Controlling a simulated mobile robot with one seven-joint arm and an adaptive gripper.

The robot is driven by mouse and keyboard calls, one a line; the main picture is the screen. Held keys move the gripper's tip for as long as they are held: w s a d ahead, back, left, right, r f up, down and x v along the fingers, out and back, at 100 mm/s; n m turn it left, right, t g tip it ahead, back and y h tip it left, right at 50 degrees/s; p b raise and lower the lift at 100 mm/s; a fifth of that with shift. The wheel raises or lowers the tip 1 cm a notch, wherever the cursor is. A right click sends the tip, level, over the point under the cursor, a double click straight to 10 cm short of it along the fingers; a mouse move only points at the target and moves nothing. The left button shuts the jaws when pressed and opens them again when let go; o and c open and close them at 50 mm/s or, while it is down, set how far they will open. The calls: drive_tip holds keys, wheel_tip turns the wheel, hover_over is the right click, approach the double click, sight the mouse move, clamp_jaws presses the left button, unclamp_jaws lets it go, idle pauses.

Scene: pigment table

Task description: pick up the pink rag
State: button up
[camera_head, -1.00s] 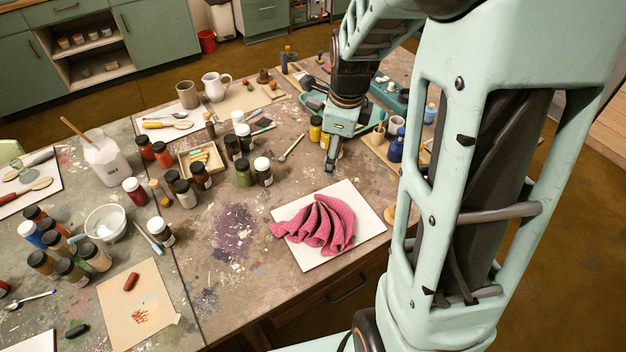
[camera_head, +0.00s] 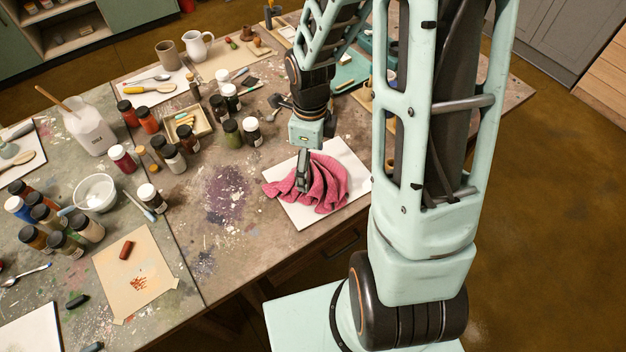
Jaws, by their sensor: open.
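The pink rag (camera_head: 327,187) lies crumpled in folds on a white sheet (camera_head: 345,154) near the table's front right edge. My gripper (camera_head: 302,187) points down at the rag's left part, with its fingers in front of the pink folds. It is open. I cannot tell whether the fingertips touch the cloth. My gripper hides a small part of the rag, and the rest of it shows.
Several paint bottles (camera_head: 231,133) and a wooden tray (camera_head: 203,124) stand left of and behind my gripper. A white mug (camera_head: 196,46) and a brown cup (camera_head: 167,54) are farther back. The paint-stained tabletop (camera_head: 228,200) left of the sheet is clear.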

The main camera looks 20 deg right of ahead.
sight(314, 179)
drive_tip(key=shift+w+a+f, duration=0.1)
drive_tip(key=shift+w+f, duration=0.1)
drive_tip(key=shift+f, duration=0.95)
drive_tip(key=shift+w+f, duration=0.2)
drive_tip(key=shift+f, duration=0.95)
drive_tip(key=c, duration=1.3)
